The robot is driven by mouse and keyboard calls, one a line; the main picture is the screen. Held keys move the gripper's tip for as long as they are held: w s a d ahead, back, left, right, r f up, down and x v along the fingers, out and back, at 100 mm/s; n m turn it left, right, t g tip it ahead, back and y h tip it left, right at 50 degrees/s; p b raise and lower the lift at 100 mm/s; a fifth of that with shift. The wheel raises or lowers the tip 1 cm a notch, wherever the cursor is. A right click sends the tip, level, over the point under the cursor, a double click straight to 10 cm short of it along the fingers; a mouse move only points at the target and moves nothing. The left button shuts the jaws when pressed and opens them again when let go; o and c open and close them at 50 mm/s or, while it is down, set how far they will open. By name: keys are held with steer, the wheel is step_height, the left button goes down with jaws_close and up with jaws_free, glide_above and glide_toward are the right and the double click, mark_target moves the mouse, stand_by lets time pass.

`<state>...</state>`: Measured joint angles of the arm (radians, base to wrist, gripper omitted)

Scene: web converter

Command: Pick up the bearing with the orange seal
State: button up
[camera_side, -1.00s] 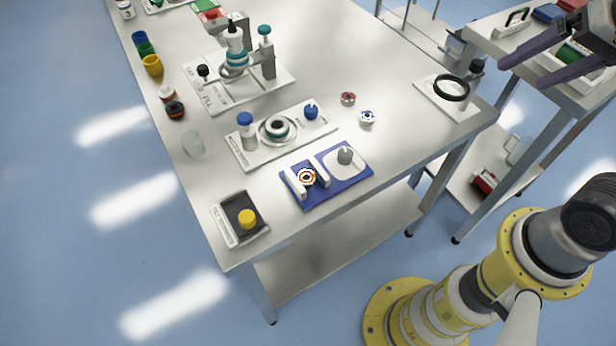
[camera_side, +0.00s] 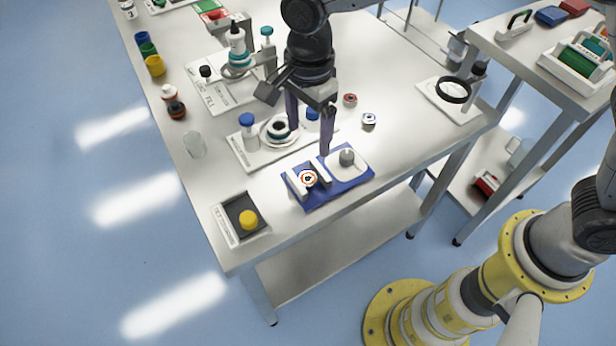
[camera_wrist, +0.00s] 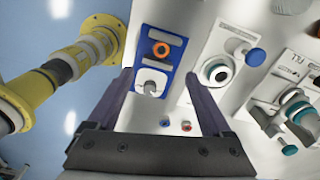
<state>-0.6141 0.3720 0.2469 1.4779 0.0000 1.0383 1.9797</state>
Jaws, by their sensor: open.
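The bearing with the orange seal (camera_side: 307,178) sits in the left part of the blue fixture (camera_side: 310,201), between two white blocks. The bearing (camera_wrist: 161,49) also shows in the wrist view, near the top of the fixture. My gripper (camera_side: 309,144) is open and empty, with its purple fingers pointing down above the fixture's back edge, apart from the bearing. In the wrist view the open fingers (camera_wrist: 162,88) lie either side of the fixture's lower part, with the bearing beyond them.
Two loose bearings, one red (camera_side: 350,100) and one blue (camera_side: 369,119), lie behind the fixture. A white tray (camera_side: 247,162) with a blue-capped bottle stands behind left.

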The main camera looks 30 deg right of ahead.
glide_above(307, 179)
steer(key=s, duration=0.1)
steer(key=f, duration=0.8)
steer(key=shift+a+f, duration=0.2)
steer(key=shift+a, duration=0.05)
steer(key=f, duration=0.3)
steer(key=w+f, duration=0.1)
steer(key=shift+d+f, duration=0.2)
steer(key=shift+d, duration=0.15)
steer(key=shift+f, duration=0.65)
jaws_close()
